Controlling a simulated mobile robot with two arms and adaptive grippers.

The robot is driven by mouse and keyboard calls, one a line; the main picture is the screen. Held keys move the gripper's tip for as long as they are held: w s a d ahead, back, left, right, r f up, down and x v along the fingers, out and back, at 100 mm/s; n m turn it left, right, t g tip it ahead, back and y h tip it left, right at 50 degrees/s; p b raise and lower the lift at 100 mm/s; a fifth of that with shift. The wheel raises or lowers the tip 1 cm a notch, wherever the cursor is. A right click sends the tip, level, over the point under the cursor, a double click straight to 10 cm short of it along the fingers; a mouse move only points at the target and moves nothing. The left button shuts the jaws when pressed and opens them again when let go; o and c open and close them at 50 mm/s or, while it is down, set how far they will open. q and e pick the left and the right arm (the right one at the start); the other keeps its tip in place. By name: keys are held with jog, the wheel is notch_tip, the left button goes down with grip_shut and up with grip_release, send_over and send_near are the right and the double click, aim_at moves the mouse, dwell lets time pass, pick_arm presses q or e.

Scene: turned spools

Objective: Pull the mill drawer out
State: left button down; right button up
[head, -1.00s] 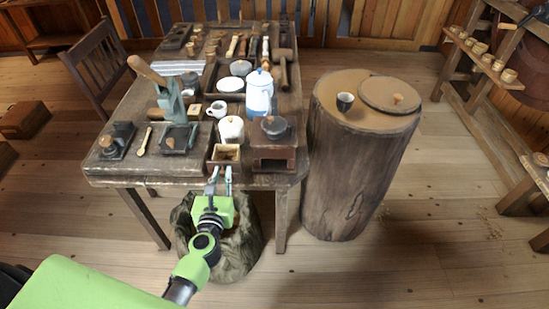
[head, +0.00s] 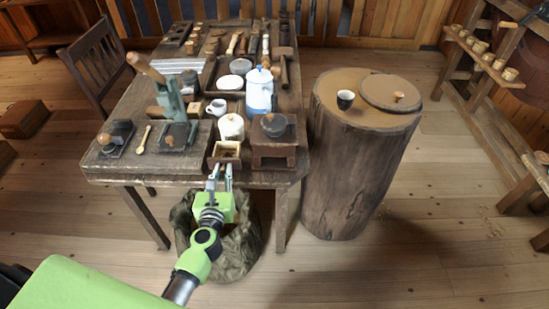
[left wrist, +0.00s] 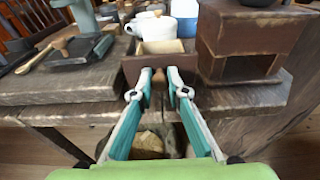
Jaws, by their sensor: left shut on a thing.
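The mill (head: 272,155) is a dark brown wooden box with a black bowl-shaped top, standing at the table's front edge. Its lower front is an open, empty-looking recess in the left wrist view (left wrist: 248,68). The drawer (head: 226,157) is a small open-topped wooden box with a pale inside, left of the mill, its front at the table edge. It also shows in the left wrist view (left wrist: 133,70). My left gripper (left wrist: 160,78) is shut on the drawer's brown knob, which shows between the fingertips. My right gripper is out of view.
The table (head: 110,172) holds a white lidded jar (head: 231,127) behind the drawer, a blue-and-white pot (head: 259,95) and a lever press (head: 172,100). A sack (head: 240,250) stands below the table front. A stump (head: 350,180) stands on the right.

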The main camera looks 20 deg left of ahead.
pick_arm(q)
notch_tip(320, 180, down, 3)
jog(key=shift+r+b, duration=0.15)
jog(key=shift+b, duration=0.9)
jog(key=c, duration=1.9)
grip_release()
